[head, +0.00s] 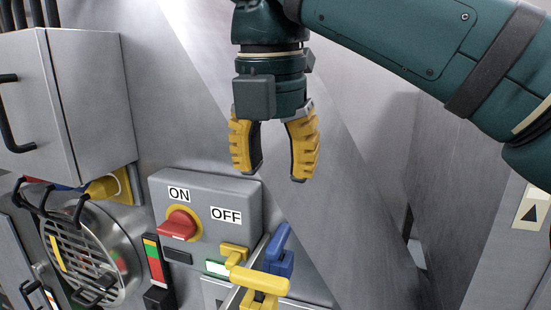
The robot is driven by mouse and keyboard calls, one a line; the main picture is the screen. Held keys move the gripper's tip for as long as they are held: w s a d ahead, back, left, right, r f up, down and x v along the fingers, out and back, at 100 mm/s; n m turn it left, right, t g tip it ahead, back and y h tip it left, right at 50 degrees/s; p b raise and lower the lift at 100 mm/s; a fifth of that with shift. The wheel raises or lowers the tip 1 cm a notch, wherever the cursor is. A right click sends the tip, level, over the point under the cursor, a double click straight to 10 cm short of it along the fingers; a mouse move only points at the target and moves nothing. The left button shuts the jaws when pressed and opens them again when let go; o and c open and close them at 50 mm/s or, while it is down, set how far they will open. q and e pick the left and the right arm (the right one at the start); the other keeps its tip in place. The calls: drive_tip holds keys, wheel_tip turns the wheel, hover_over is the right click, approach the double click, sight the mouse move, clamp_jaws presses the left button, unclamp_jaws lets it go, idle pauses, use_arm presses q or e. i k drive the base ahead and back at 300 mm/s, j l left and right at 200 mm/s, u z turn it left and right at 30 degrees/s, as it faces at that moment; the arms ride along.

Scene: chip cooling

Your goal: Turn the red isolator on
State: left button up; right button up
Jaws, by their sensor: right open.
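The red isolator (179,225) is a red rotary handle on a yellow disc, on the front of a grey box (245,188) at lower centre-left. An ON label (179,194) sits above the handle and an OFF label (226,215) to its right. The handle's broad end sticks out to the lower left; I cannot tell exactly which label it is set to. My right gripper (275,174) hangs above and to the right of the box, its yellow fingers pointing down, open and empty. It appears apart from the handle. My left gripper is not in view.
A grey cabinet (95,100) with black handles juts out at upper left. A round fan grille (85,260) is below it. Yellow (260,282) and blue (279,250) levers stand just below and right of the isolator box.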

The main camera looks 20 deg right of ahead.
sight(180, 225)
drive_tip(key=k, duration=1)
